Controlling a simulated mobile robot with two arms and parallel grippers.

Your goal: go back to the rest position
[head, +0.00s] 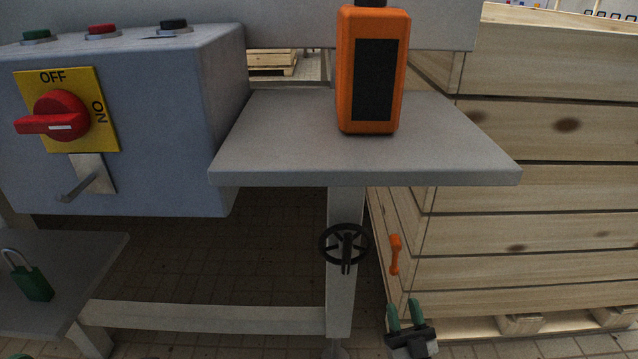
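My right gripper (406,313) shows at the bottom of the head view, right of the middle. Its two green-tipped fingers point up and stand apart with nothing between them, so it is open and empty. It appears low in front of the wooden crate's lower corner, right of the table's post. My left gripper cannot be made out in this view.
A grey shelf (270,150) bears an orange handheld device (398,75). A handwheel (345,244) sits on the post below. A control box (160,110) with a red switch (62,116) stands left, above a green padlock (32,284). A wooden crate (540,195) fills the right.

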